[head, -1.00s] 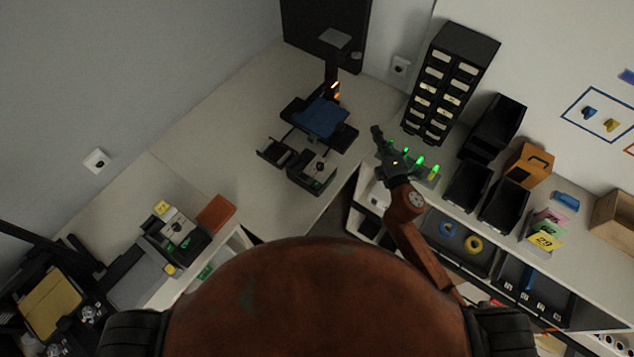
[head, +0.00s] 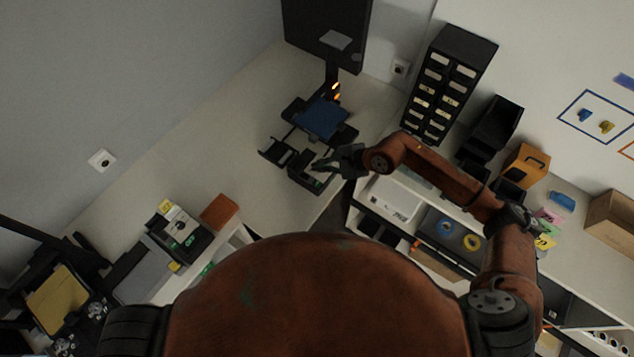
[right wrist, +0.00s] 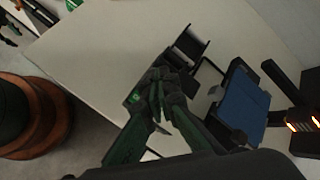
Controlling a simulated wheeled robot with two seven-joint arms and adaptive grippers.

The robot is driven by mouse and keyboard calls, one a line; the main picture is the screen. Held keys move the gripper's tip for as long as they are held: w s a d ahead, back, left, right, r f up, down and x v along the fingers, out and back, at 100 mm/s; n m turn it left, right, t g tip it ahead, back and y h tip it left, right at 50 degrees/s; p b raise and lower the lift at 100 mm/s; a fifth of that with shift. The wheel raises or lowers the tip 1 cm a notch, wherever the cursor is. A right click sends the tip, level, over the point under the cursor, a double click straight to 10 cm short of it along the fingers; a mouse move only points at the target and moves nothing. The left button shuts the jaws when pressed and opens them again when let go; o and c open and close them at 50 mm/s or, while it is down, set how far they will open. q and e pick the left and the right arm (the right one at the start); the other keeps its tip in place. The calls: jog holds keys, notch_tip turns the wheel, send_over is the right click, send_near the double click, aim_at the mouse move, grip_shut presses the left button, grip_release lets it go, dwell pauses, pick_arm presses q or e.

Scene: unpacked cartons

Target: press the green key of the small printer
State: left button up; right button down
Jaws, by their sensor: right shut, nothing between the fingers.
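The small printer (head: 305,181) is a dark box on the light worktop, in front of the blue-topped machine in the head view. In the right wrist view it lies at the fingertips, partly hidden by them. Its green key (right wrist: 134,98) glows there, just left of the fingers. My right gripper (head: 322,164) is shut and empty, with its fingertips over or at the printer; it also shows in the right wrist view (right wrist: 163,84). I cannot tell whether it touches the printer. My left gripper is not in view.
The blue-topped machine (head: 321,119) with orange lights stands right behind the printer. A drawer tower (head: 446,82) and black bins stand at the right. Another device (head: 181,233) with a yellow tag is at the left. The worktop between is clear.

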aim_at(319, 184)
jog(key=shift+f, duration=0.1)
notch_tip(319, 184, down, 8)
jog(key=b, duration=0.4)
jog(key=shift+f, duration=0.1)
jog(key=shift+f+b, duration=0.2)
jog(key=shift+b, duration=0.2)
dwell(1.2)
jog(key=shift+f+b, duration=0.4)
jog(key=shift+b, duration=0.2)
jog(key=shift+f+b, duration=0.55)
dwell(0.6)
jog(key=shift+r, duration=0.1)
jog(key=shift+r+p, duration=0.4)
jog(key=shift+r, duration=0.45)
jog(key=shift+r, duration=0.1)
